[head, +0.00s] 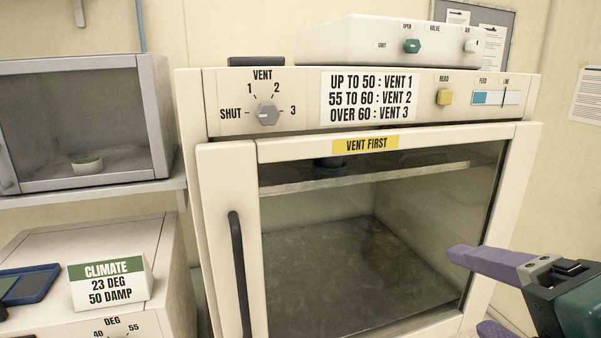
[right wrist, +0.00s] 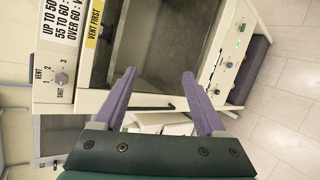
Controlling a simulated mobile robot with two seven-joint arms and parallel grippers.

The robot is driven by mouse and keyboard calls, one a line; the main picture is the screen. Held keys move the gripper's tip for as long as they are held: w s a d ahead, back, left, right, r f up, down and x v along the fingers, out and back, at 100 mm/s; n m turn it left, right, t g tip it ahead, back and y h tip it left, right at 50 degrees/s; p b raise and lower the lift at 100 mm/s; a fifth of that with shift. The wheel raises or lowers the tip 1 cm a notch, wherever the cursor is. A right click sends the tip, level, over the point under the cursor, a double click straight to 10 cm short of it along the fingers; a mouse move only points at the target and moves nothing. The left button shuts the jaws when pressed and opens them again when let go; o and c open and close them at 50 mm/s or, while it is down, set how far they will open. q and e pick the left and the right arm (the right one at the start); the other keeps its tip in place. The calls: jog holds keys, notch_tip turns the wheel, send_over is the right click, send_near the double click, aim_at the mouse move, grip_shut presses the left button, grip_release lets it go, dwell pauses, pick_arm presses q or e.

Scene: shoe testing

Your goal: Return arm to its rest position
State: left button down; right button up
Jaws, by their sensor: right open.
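My right gripper (head: 473,290) reaches in from the lower right of the head view, in front of the right edge of the cabinet door. Its purple fingers are spread with nothing between them. The right wrist view shows the same open, empty fingers (right wrist: 158,73), with the cabinet (right wrist: 150,45) beyond them. Whether a finger touches the cabinet I cannot tell. The cream test cabinet (head: 222,215) stands in the middle with its glass door shut. My left gripper is not in view.
The cabinet has a black door handle (head: 239,275), a grey vent knob (head: 267,113) and a yellow button (head: 444,97). A grey glass-fronted box (head: 160,110) stands on a shelf at left, above a climate sign (head: 110,285). Open tiled floor (right wrist: 285,95) shows in the right wrist view.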

jog(key=s+d+f+m+g+h, duration=0.1)
jog(key=s+d+f+m+g, duration=0.35)
jog(key=s+d+m, duration=0.3)
jog(key=s+d+f+m+g+h, duration=0.2)
jog(key=s+d+f+m+g, duration=0.25)
jog(key=s+d+m, duration=0.35)
jog(key=a+f+m+y, duration=0.2)
jog(key=a+m+y, duration=0.1)
jog(key=a, duration=0.8)
jog(key=shift+s+a+m+y, duration=0.35)
jog(key=shift+m+y, duration=0.05)
jog(key=shift+m, duration=0.25)
